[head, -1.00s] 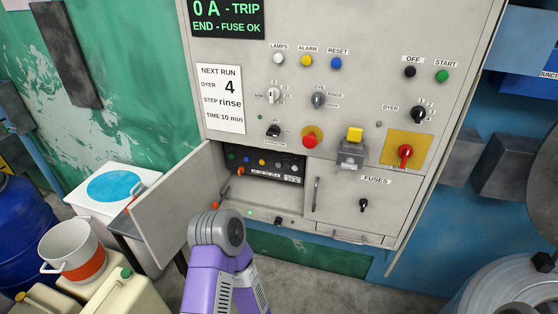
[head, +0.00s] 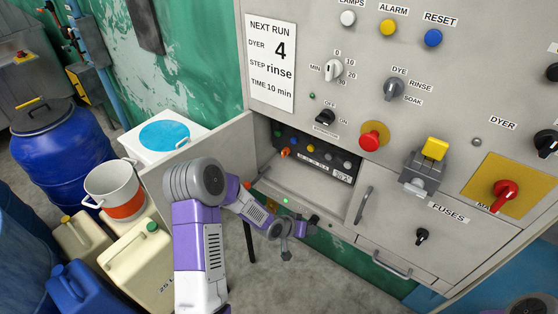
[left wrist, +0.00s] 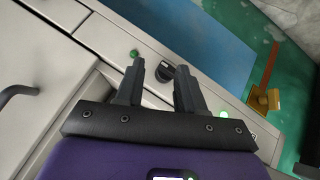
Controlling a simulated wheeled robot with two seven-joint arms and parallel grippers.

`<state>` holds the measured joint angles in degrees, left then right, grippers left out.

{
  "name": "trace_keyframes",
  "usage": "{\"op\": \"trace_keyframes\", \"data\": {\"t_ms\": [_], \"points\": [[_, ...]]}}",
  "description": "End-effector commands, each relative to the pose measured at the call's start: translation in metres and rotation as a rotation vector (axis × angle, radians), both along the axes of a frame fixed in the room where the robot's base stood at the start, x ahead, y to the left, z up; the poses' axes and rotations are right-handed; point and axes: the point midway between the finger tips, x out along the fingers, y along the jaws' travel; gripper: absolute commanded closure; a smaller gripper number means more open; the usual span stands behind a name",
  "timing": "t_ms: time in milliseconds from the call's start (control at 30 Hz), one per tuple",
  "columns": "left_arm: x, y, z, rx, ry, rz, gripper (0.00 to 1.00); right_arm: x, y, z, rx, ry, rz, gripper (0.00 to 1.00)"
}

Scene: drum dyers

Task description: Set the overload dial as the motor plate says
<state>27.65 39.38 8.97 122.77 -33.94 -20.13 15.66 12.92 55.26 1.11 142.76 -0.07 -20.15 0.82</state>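My left gripper (head: 306,227) is below the open compartment at the cabinet's lower front. In the left wrist view its two dark fingers (left wrist: 160,70) are open and empty. A small black knob (left wrist: 165,72) on the cabinet's lower strip shows between the fingertips, apart from them. A green light (left wrist: 133,54) is left of it. I cannot read a label that marks this knob as the overload dial. In the head view my gripper and arm cover that part of the strip. I cannot make out a motor plate. My right gripper is not in view.
Inside is a row of coloured terminals (head: 315,157). Handles (head: 364,204) stick out of the fuse door and drawer. A bucket (head: 113,185), cans and a blue drum (head: 62,145) stand left.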

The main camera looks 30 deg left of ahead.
Motion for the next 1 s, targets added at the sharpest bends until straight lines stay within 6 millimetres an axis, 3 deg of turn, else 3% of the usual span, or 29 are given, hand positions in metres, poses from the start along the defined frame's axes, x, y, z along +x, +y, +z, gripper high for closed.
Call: {"op": "trace_keyframes", "data": {"t_ms": [33,100,200,333,500,1000], "points": [[0.030,0.039,0.014,0.049,-0.113,0.021,0.62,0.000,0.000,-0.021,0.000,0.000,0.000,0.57],[0.057,0.084,0.047,0.122,-0.239,0.028,0.62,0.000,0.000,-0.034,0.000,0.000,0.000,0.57],[0.078,0.137,0.092,0.232,-0.375,0.031,0.62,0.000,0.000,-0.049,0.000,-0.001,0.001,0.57],[0.087,0.181,0.136,0.344,-0.476,0.028,0.62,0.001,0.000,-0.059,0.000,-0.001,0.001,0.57],[0.093,0.199,0.156,0.403,-0.518,0.021,0.62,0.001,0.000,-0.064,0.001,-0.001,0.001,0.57],[0.153,0.193,0.131,0.403,-0.517,0.019,0.62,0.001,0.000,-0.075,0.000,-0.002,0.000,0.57]]}}
